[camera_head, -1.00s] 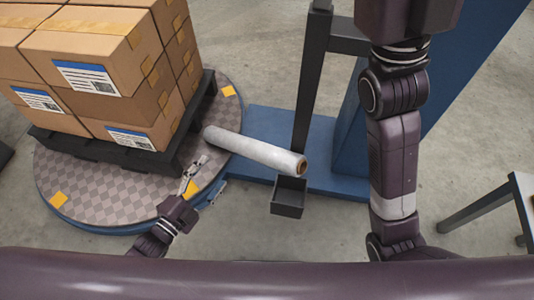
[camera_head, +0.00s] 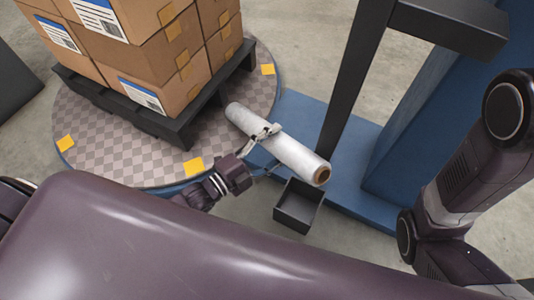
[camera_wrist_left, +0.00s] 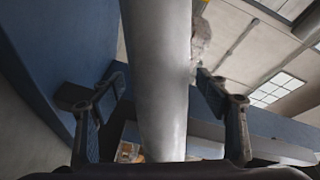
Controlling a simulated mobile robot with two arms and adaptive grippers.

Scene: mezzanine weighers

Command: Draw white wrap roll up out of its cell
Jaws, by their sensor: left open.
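The white wrap roll (camera_head: 290,153) lies slantwise in the head view, its brown core end at the lower right above a small black open box (camera_head: 298,207). I cannot tell whether the roll touches the box. My left gripper (camera_head: 266,150) is at the roll's middle, with one finger showing over its upper side. In the left wrist view the roll (camera_wrist_left: 160,50) runs between the two spread fingers of the left gripper (camera_wrist_left: 160,95), with a gap on each side. My right arm is at the right, its gripper out of frame.
A round checkered turntable (camera_head: 110,157) bears a black pallet (camera_head: 180,130) stacked with cartons (camera_head: 150,60). A dark post (camera_head: 355,75) rises just right of the roll from a blue base (camera_head: 350,165).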

